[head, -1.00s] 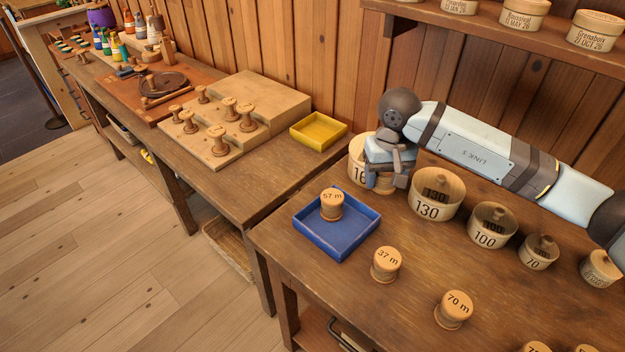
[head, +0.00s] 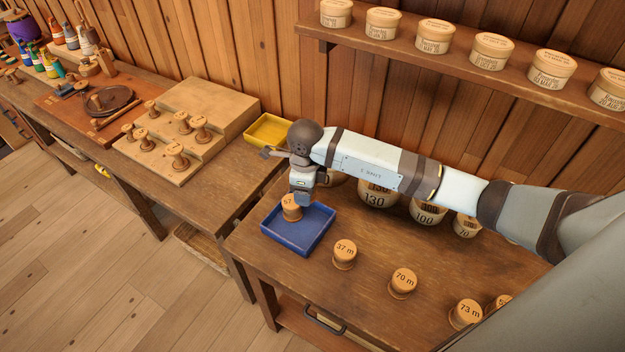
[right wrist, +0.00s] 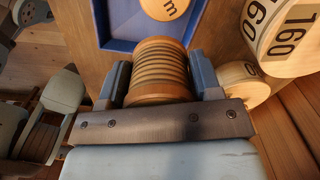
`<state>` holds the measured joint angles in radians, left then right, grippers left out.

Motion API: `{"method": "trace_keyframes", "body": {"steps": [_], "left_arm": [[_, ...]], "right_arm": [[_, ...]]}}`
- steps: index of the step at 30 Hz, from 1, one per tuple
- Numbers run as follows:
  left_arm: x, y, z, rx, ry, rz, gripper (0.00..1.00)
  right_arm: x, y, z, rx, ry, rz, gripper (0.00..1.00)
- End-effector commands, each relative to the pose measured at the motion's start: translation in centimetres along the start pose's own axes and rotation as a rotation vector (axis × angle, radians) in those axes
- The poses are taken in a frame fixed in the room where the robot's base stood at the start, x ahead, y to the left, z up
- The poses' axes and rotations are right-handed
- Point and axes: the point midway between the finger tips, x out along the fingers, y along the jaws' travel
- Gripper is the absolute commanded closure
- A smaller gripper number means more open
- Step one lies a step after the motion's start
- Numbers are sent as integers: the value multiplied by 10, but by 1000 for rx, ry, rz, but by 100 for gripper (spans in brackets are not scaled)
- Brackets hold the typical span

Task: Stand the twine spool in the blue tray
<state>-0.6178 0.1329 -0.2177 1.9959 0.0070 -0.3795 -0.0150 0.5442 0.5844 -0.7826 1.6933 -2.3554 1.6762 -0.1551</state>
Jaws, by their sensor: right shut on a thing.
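My right gripper (head: 302,196) is at the back of the blue tray (head: 318,236). In the right wrist view it is shut on a spool wound with ribbed tan twine (right wrist: 160,72), one finger on each side. In the head view the held spool is hidden by the gripper. The tray's blue wall (right wrist: 113,46) shows just beyond the held spool; I cannot tell whether they touch. Another spool, marked 57 (head: 292,208), stands upright in the tray near the gripper.
Spools marked 37 m (head: 345,254), 70 m (head: 403,282) and 73 m (head: 466,313) stand on the bench. A round box marked 160 (right wrist: 284,36) is close to the gripper. More boxes, including 130 (head: 374,198), line the back. A yellow tray (head: 267,131) is beyond.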

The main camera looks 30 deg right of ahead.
Motion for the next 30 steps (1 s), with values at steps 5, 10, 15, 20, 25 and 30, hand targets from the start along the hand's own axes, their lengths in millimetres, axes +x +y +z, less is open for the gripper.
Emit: {"method": "trace_keyframes", "body": {"steps": [5, 10, 15, 20, 25, 30], "left_arm": [[-15, 0, -16, 4, -3, -3, 12], [-21, 1, -22, 4, -1, -5, 12], [-22, 1, -20, 3, -3, -5, 12], [-19, 1, -16, 3, -4, -5, 12], [-12, 1, -9, 2, -2, -3, 12], [-2, 2, -3, 3, 6, 2, 12]], "right_arm": [[-3, 6, -11, 359, 9, 1, 66], [0, 8, -17, 572, 13, -4, 66], [5, 9, -19, 643, 16, -7, 66], [13, 9, -19, 645, 16, -6, 66], [29, 9, -20, 645, 15, -6, 66], [50, 9, -20, 643, 16, -6, 66]]}}
